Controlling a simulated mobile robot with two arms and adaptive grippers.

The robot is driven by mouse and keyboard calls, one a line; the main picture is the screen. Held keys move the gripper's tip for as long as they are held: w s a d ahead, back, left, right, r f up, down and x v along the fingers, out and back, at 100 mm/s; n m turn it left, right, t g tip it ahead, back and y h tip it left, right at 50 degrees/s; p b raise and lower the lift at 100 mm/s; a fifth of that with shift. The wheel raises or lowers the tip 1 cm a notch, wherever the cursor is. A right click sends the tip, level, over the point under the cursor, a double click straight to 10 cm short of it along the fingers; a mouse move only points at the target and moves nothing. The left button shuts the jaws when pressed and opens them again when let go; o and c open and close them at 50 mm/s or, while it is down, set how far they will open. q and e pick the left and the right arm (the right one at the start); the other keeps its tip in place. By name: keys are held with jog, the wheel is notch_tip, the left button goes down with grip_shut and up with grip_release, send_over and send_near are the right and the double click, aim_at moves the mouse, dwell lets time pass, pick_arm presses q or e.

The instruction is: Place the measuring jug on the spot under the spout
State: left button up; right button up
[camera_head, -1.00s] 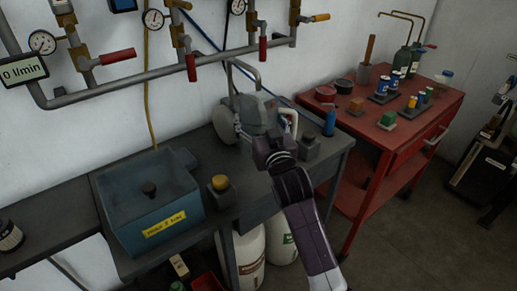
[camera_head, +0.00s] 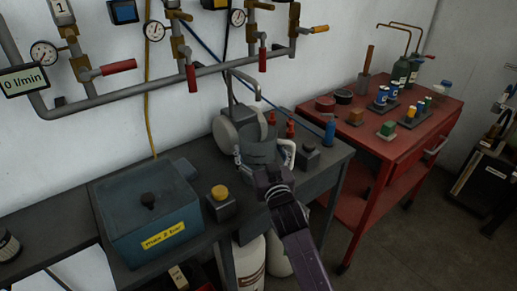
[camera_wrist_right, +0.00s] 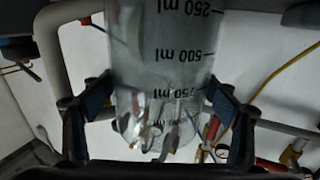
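The measuring jug (camera_head: 259,151) is clear grey with a pale handle on its right side. My right gripper (camera_head: 264,173) is shut on it from the near side. In the right wrist view the jug (camera_wrist_right: 165,50), with black ml marks, sits between the blue-padded fingers of the gripper (camera_wrist_right: 158,105). The jug looks roughly upright at the back of the dark bench. The grey hooked spout (camera_head: 245,80) rises behind and above it. The spot under the spout is hidden by the jug and gripper; I cannot tell whether the jug touches the bench. My left gripper is not in view.
A round grey device (camera_head: 226,134) stands close left of the jug. Red fittings (camera_head: 290,129) are behind it, and a dark block (camera_head: 307,158) and blue bottle (camera_head: 330,132) to its right. A yellow button box (camera_head: 220,203) and blue lidded box (camera_head: 150,220) are at left.

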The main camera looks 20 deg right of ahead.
jog(key=shift+o, duration=0.9)
jog(key=shift+r, duration=0.2)
jog(key=shift+s+f, duration=0.1)
jog(key=shift+s, duration=0.3)
jog(key=s+b, duration=0.1)
jog(key=s, duration=1)
jog(key=shift+s+a, duration=0.15)
jog(key=shift+a, duration=0.1)
